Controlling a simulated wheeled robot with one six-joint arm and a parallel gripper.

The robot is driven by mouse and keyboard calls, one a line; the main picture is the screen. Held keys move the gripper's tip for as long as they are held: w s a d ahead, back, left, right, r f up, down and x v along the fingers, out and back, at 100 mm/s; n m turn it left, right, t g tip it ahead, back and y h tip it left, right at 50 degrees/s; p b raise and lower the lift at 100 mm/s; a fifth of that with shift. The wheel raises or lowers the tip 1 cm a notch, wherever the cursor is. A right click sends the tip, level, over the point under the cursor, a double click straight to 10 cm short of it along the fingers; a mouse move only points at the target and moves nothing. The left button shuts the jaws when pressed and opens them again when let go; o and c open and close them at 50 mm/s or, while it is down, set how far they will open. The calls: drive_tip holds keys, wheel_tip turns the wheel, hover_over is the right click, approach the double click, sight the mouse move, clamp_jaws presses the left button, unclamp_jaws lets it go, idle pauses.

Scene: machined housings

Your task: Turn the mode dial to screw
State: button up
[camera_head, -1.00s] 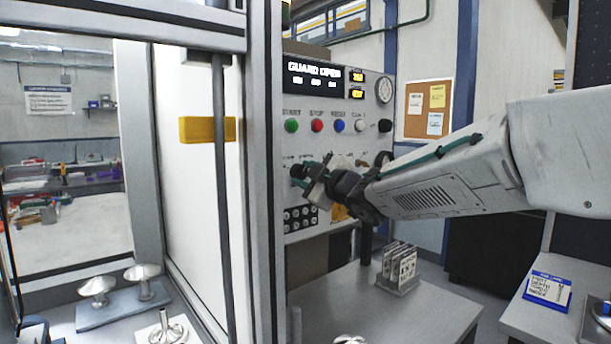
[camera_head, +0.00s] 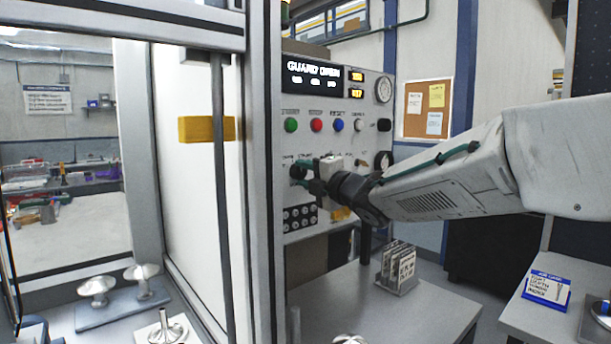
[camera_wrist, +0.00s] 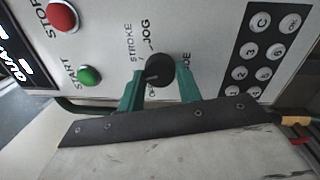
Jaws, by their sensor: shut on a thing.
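The mode dial is a round black knob (camera_wrist: 160,69) on the light panel, between my gripper's two green fingers in the wrist view. A pale line on its face points to the lower left of that picture. The words STROKE and JOG show beside it; other lettering is partly covered by the knob and fingers, and I cannot read SCREW. In the head view the dial (camera_head: 296,170) is a small dark knob at the panel's left. My gripper (camera_wrist: 158,88) is shut on the dial; it also shows in the head view (camera_head: 306,178).
The panel has a green START button (camera_wrist: 89,75), a red STOP button (camera_wrist: 61,15) and a keypad (camera_wrist: 261,48). Its display (camera_head: 314,78) reads GUARD OPEN. A machine frame post (camera_head: 262,180) stands close left of the dial. A card rack (camera_head: 397,268) stands on the table below.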

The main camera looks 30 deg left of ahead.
drive_tip(key=shift+n, duration=0.8)
drive_tip(key=o, duration=1)
drive_tip(key=v, duration=0.8)
drive_tip(key=shift+w, duration=0.1)
drive_tip(key=shift+f, duration=0.1)
